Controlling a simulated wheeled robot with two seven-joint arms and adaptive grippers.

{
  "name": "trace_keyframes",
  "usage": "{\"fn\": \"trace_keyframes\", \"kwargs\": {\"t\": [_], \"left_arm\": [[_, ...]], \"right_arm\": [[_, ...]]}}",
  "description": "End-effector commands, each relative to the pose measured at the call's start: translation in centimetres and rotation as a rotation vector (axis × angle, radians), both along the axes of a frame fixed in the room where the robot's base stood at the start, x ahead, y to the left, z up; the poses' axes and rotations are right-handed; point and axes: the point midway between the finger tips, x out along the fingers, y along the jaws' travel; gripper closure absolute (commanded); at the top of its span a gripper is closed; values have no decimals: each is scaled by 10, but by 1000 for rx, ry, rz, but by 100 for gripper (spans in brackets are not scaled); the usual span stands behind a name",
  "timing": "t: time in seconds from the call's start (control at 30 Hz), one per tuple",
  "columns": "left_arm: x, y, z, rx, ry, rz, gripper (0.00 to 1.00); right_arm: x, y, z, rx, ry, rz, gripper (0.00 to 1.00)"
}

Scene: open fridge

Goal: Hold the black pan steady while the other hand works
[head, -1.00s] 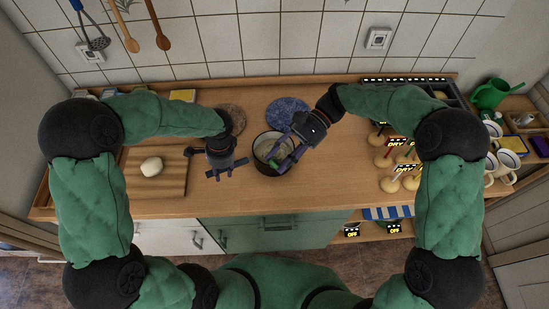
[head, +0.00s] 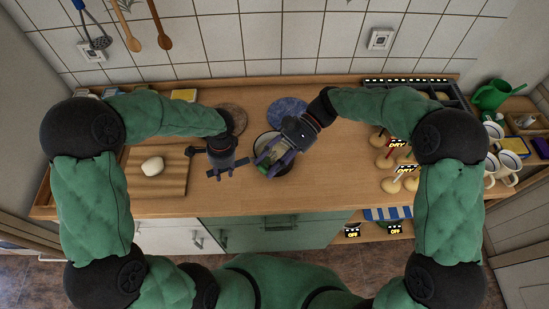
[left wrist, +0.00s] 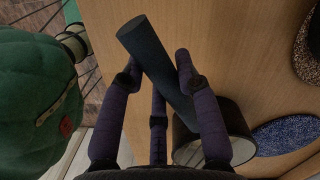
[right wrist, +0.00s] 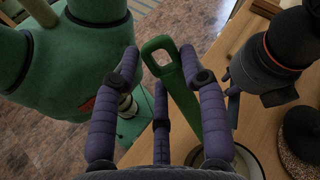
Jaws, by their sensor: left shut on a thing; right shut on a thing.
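The black pan (head: 260,141) stands on the wooden counter in the head view, its pale inside partly hidden by my right gripper. In the left wrist view, the pan (left wrist: 236,116) is at the lower right, with its dark handle (left wrist: 148,52) running up between my fingers. My left gripper (head: 227,172) is shut on that handle, to the left of the pan. My right gripper (head: 272,166) is over the pan, shut on a green-handled tool (right wrist: 178,82).
A cutting board (head: 172,181) with a pale round lump (head: 152,166) lies left of my left gripper. A blue speckled round mat (head: 287,111) and a brown one (head: 232,116) lie behind the pan. Several pale round pieces with signs stand at right. The counter's front strip is clear.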

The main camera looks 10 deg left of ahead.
Motion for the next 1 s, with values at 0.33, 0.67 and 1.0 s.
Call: {"fn": "trace_keyframes", "kwargs": {"t": [0.33,0.67,1.0], "left_arm": [[1,0,0,0,-3,4,100],[1,0,0,0,-3,5,100],[1,0,0,0,-3,4,100]], "right_arm": [[3,-10,-1,-7,17,6,100],[17,-26,2,-5,11,3,100],[18,-28,2,-5,9,4,100]]}}
